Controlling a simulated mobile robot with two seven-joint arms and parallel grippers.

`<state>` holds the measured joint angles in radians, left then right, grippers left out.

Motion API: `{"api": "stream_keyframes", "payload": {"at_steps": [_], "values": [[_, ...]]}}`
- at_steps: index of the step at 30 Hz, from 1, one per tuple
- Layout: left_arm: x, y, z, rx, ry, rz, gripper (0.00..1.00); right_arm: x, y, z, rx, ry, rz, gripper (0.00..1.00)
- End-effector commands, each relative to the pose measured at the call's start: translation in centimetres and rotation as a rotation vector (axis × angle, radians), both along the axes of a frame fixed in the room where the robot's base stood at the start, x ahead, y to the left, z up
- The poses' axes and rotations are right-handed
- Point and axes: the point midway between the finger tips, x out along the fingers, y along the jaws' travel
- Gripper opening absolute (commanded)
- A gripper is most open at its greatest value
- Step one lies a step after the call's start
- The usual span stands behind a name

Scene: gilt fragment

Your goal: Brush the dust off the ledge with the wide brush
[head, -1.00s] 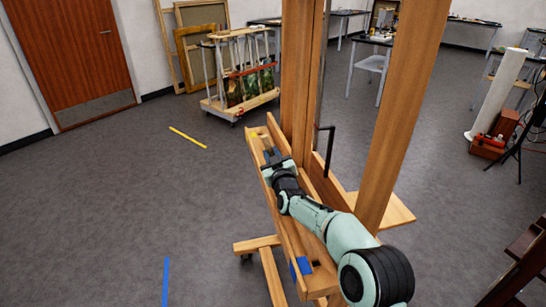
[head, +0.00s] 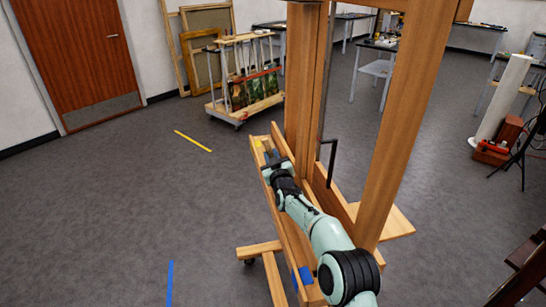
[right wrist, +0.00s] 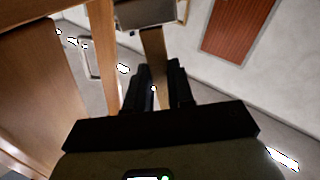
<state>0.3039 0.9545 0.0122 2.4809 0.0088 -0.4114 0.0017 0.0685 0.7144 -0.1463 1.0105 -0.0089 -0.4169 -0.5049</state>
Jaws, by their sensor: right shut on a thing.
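The ledge (head: 288,238) is the long wooden trough of an easel, running from the front up to the far left. My right gripper (head: 271,156) is over its far part, with the forearm stretched along the trough. In the right wrist view the gripper (right wrist: 157,86) is shut on the wide brush (right wrist: 153,52), around its flat wooden handle. The brush's grey metal band is at the top edge, and its bristles are out of sight. In the head view the gripper mostly hides the brush. I cannot make out dust on the ledge. My left gripper is not in view.
Tall easel posts (head: 303,85) rise beside the ledge on its right. Yellow tape (head: 260,143) marks the ledge's far end and blue tape (head: 303,276) its near end. A wheeled rack (head: 243,85) stands behind. The floor to the left is open.

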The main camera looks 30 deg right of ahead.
Motion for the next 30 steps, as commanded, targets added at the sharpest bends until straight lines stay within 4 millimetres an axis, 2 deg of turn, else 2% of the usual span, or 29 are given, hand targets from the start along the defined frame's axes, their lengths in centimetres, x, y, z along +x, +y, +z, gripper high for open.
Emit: {"api": "stream_keyframes", "payload": {"at_steps": [3,10,23,30], "values": [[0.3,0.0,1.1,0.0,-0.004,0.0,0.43,0.7,-0.1,0.3,0.001,-0.001,0.0,0.0],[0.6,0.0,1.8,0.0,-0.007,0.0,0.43,1.3,-0.3,0.1,0.0,0.0,0.001,0.0],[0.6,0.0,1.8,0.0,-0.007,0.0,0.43,1.7,1.3,0.0,0.0,-0.002,0.001,0.0],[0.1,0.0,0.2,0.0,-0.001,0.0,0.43,0.9,1.5,-0.3,0.001,-0.001,0.0,0.0]]}}
